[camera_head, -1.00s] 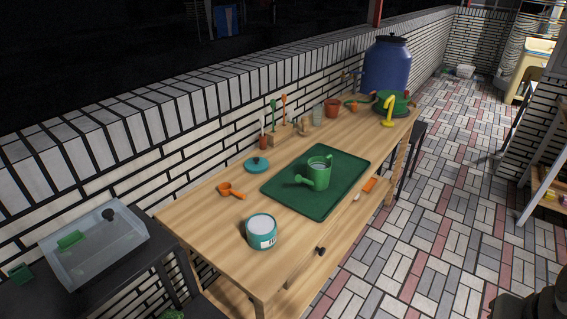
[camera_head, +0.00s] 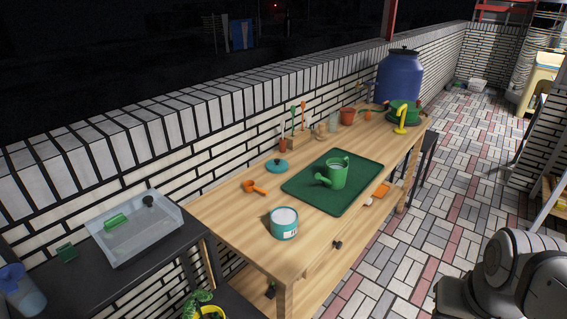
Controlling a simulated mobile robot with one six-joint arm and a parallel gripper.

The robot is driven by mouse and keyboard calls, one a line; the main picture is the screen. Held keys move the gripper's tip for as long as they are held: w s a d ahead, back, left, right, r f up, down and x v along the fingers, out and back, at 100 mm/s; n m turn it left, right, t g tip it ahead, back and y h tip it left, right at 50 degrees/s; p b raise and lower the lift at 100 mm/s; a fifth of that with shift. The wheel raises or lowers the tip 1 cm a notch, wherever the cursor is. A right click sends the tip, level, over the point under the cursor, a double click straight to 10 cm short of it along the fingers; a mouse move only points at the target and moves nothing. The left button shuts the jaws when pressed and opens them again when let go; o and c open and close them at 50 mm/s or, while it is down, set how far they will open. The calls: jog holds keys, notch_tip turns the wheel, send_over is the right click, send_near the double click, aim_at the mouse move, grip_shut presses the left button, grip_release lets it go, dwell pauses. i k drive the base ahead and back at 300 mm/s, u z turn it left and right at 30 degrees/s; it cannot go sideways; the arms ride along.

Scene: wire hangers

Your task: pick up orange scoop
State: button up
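The orange scoop (camera_head: 254,187) lies on the wooden table (camera_head: 235,225) near its wall-side left part. Its cup is at the left and its handle points right. It is left of the green mat and above the teal tin in the picture. My gripper is not in view. Part of my arm shows at the lower right, well apart from the scoop.
A teal tin (camera_head: 284,223) and a teal lid (camera_head: 277,166) are close to the scoop. A green watering can (camera_head: 335,173) stands on a green mat (camera_head: 316,195). A dark side table (camera_head: 95,290) with a clear bin (camera_head: 134,229) is at left. Paved floor on the right is free.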

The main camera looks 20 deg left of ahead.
aim_at(249, 185)
jog(key=u, duration=0.25)
jog(key=i, duration=1)
jog(key=u, duration=0.05)
